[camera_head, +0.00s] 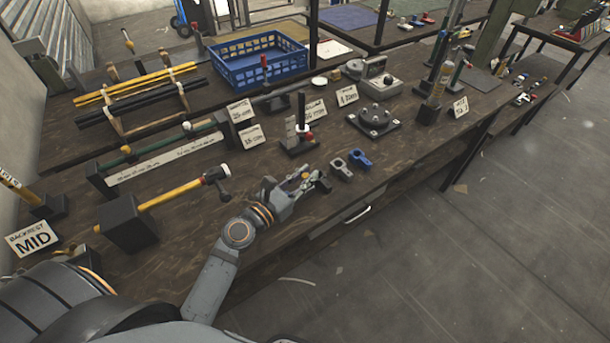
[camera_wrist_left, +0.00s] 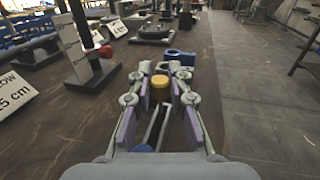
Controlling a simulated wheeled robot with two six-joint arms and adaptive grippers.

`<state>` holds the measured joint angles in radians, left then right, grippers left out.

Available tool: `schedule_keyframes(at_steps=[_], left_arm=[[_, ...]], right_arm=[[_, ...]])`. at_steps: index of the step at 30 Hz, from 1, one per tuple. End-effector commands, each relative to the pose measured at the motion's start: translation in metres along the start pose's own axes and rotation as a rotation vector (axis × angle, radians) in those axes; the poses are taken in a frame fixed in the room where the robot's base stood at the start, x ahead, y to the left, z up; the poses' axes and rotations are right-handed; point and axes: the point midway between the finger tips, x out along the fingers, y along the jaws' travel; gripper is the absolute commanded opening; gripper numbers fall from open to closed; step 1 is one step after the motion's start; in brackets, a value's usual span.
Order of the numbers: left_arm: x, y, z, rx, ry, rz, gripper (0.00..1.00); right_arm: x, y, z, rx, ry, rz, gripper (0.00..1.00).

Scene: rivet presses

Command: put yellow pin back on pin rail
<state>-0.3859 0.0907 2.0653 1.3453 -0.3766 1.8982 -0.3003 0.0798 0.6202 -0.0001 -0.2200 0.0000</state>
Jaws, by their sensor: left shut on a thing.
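My left gripper (camera_head: 308,184) is low over the front edge of the near bench, just left of two small clamp-like parts. In the left wrist view its fingers (camera_wrist_left: 160,84) are closed around the yellow pin (camera_wrist_left: 160,81), whose round yellow top shows between the fingertips. The pin's lower part is hidden by the fingers. Several small coloured pieces (camera_head: 525,90) stand at the far right of the bench; I cannot tell whether they sit on the pin rail. My right gripper is not in view.
A grey clamp part (camera_head: 341,169) and a blue one (camera_head: 360,158) lie just right of the gripper. A small press with a red knob (camera_head: 298,138) stands behind it. A blue crate (camera_head: 258,62) stands at the back.

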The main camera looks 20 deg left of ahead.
Motion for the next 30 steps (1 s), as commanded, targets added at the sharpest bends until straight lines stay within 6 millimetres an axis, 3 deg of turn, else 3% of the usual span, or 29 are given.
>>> schedule_keyframes(at_steps=[13, 30], left_arm=[[0.0, 0.0, -0.007, 0.0, 0.0, 0.0, 0.05], [0.0, 0.0, 0.0, 0.0, 0.001, 0.0, 0.05]], right_arm=[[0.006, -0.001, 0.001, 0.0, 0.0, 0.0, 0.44], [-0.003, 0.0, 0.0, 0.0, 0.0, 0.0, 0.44]])
